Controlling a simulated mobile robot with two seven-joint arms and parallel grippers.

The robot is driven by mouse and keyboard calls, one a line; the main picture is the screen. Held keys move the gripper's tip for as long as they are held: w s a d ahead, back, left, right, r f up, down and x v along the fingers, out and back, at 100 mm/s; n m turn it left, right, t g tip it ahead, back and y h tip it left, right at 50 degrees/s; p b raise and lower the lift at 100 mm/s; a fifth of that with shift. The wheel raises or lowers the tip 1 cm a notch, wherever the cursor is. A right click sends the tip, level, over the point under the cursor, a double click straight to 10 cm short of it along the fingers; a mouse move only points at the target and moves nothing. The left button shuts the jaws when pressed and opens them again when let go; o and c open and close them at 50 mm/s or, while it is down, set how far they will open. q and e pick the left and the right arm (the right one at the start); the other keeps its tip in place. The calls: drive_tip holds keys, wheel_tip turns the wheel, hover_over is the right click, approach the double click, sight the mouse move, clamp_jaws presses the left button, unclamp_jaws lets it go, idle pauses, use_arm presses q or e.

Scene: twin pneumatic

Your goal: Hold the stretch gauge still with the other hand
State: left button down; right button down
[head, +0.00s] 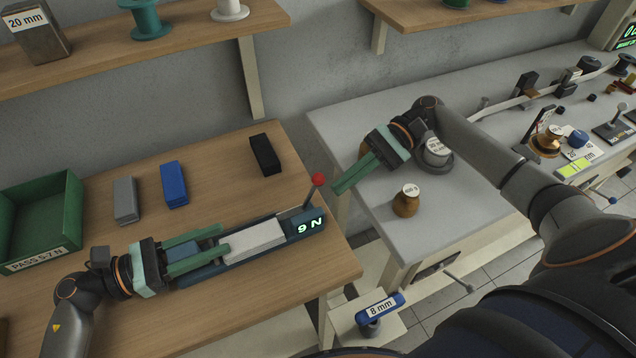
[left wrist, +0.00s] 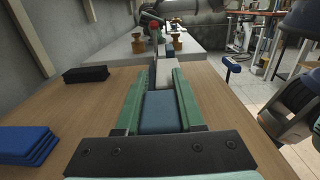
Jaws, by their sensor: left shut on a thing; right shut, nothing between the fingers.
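The stretch gauge (head: 297,228) lies on the wooden table near its right front corner. It is a long dark blue body with a pale block (head: 252,240) on top, a lit green readout with an N, and a red-knobbed lever (head: 318,180) at its far end. My left gripper (head: 226,240) is shut on the gauge's near end, one finger along each side. The left wrist view shows a blue block (left wrist: 160,112) of the gauge between the fingers. My right gripper (head: 341,189) is shut and empty, in the air right of the red knob, apart from the gauge.
A green bin (head: 45,215) stands at the left. Grey (head: 126,200), blue (head: 174,185) and black (head: 265,155) blocks lie behind the gauge. A blue "8 mm" piece (head: 380,307) sits on a low stand in front.

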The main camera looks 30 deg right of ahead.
drive_tip(key=shift+w+a+r, duration=0.1)
drive_tip(key=shift+a+r, duration=0.25)
drive_tip(key=shift+a, duration=0.25)
drive_tip(key=shift+a, duration=0.15)
idle(1.6)
drive_tip(key=shift+a+r, duration=0.2)
drive_tip(key=shift+a, duration=0.05)
drive_tip(key=shift+w+a+r, duration=0.1)
drive_tip(key=shift+a+r, duration=0.15)
drive_tip(key=shift+a, duration=0.2)
drive_tip(key=shift+w+a+r, duration=0.1)
drive_tip(key=shift+a+r, duration=0.1)
drive_tip(key=shift+a, duration=0.25)
idle(1.1)
idle(0.3)
drive_tip(key=shift+s+d+f, duration=0.1)
drive_tip(key=shift+d+f, duration=0.25)
drive_tip(key=shift+d, duration=0.35)
drive_tip(key=shift+s+d+f, duration=0.1)
drive_tip(key=shift+d+f, duration=0.25)
drive_tip(key=shift+d, duration=0.3)
drive_tip(key=d, duration=0.1)
drive_tip(key=d+f, duration=0.1)
drive_tip(key=d, duration=0.1)
drive_tip(key=d+f, duration=0.1)
drive_tip(key=shift+s+d+f, duration=0.1)
drive_tip(key=shift+s+d, duration=0.1)
drive_tip(key=shift+s, duration=0.05)
